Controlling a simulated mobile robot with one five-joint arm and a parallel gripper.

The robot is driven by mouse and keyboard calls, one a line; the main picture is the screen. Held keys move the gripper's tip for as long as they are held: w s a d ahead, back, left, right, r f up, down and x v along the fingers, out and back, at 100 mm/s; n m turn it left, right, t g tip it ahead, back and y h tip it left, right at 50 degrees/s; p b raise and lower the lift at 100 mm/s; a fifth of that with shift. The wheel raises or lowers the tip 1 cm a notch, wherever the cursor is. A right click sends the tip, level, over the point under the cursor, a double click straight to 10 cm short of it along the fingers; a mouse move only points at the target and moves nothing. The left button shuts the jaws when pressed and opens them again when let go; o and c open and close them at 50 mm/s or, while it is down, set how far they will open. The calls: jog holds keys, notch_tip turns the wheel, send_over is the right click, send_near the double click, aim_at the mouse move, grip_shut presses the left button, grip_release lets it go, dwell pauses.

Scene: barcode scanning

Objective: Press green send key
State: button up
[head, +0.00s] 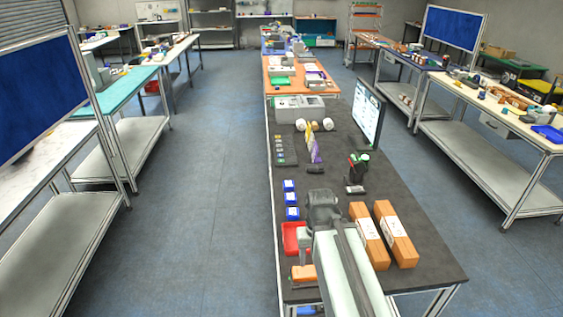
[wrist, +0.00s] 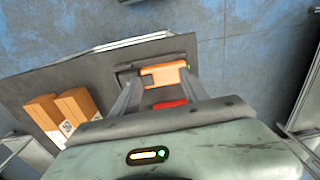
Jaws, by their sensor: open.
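An orange block-like device (head: 303,273) lies near the left front edge of the dark table; it also shows in the wrist view (wrist: 163,74). A tiny green spot (wrist: 188,66) shows at its right end in the wrist view, close to one fingertip; I cannot tell whether it is a key. My gripper (wrist: 160,78) is open, with its fingers on either side of the orange device in the picture. Whether they touch it I cannot tell. In the head view my arm covers part of this area.
A red tray (head: 290,238) sits just behind the orange device. Two brown boxes (head: 370,238) (head: 396,238) stand to the right. Small blue bins (head: 291,199) line the left edge. A monitor (head: 368,110) and a black holder (head: 357,168) stand farther back.

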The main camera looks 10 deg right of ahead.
grip_shut()
dwell(1.4)
